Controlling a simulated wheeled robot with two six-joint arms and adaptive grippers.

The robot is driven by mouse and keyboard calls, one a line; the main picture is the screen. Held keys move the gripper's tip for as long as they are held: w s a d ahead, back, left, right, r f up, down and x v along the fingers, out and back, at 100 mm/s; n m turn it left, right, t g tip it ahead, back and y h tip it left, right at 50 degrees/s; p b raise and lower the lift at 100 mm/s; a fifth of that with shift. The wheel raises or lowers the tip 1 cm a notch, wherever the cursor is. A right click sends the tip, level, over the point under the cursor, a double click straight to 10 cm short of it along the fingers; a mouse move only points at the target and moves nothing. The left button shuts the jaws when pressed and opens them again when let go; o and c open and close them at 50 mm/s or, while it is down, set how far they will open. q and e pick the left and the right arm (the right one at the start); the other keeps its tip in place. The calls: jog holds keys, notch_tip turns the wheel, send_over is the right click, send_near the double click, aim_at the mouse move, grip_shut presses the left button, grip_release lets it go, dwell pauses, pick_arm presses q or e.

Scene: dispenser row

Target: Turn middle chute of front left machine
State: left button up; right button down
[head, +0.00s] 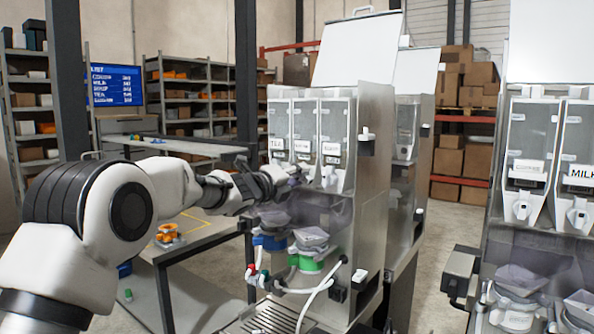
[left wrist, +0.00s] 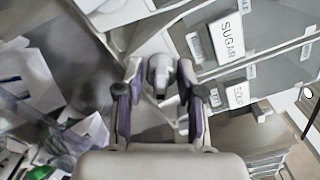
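The front left machine (head: 372,190) has three clear hoppers side by side, each with a label. In the head view my left gripper (head: 284,180) is in front of the lower middle of these hoppers and hides the middle chute there. In the left wrist view a pale chute knob (left wrist: 160,72) sits between the two fingers of my left gripper (left wrist: 158,96), which stand apart on either side of it. I cannot tell whether they touch it. The SUGAR label (left wrist: 228,37) and SOUP label (left wrist: 238,94) are to its right. My right gripper is not in view.
Below the hoppers are grey funnels, a blue-collared one (head: 268,242) and a green-collared one (head: 311,264), with white tubes. The right chute knob (head: 329,176) is close beside my gripper. Another machine (head: 521,225) stands right. A table (head: 195,238) is at left.

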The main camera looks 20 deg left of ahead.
pick_arm(q)
jog(key=shift+s, duration=0.1)
grip_shut()
